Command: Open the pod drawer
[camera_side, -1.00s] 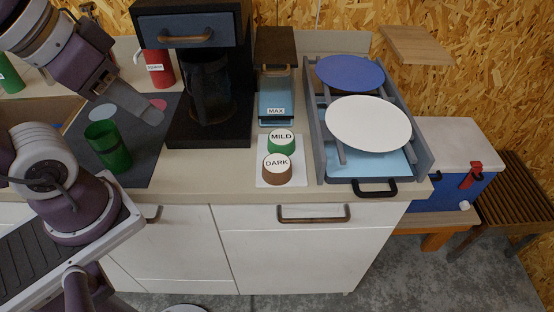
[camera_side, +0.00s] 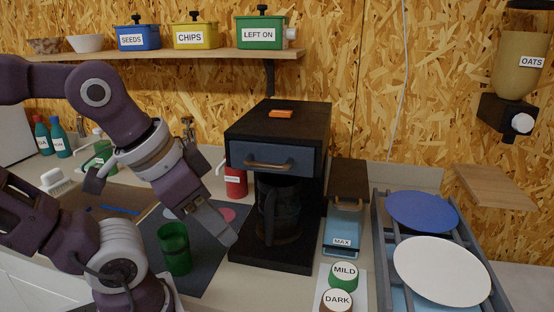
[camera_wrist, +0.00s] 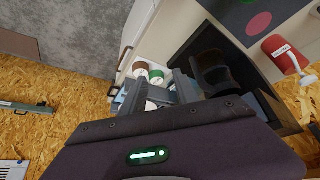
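The black coffee machine (camera_side: 275,220) stands on the counter against the wall. Its blue-grey drawer (camera_side: 275,160) with a wooden bar handle (camera_side: 268,164) is near the top and looks shut. A dark carafe (camera_side: 278,212) sits below it. The pod drawer is not labelled; this drawer may be it. My gripper (camera_side: 222,228) points down to the right, left of the machine's front and apart from the drawer handle. In the wrist view my gripper (camera_wrist: 158,92) shows two grey fingers spread, with no object held between them. The drawer handle cannot be made out there.
A green cup (camera_side: 175,249) stands just left of my gripper on a dark mat. A red bottle (camera_side: 235,182) is behind. Right of the machine are a MAX container (camera_side: 343,225), MILD (camera_side: 344,276) and DARK (camera_side: 337,300) pods, and a rack with plates (camera_side: 442,270).

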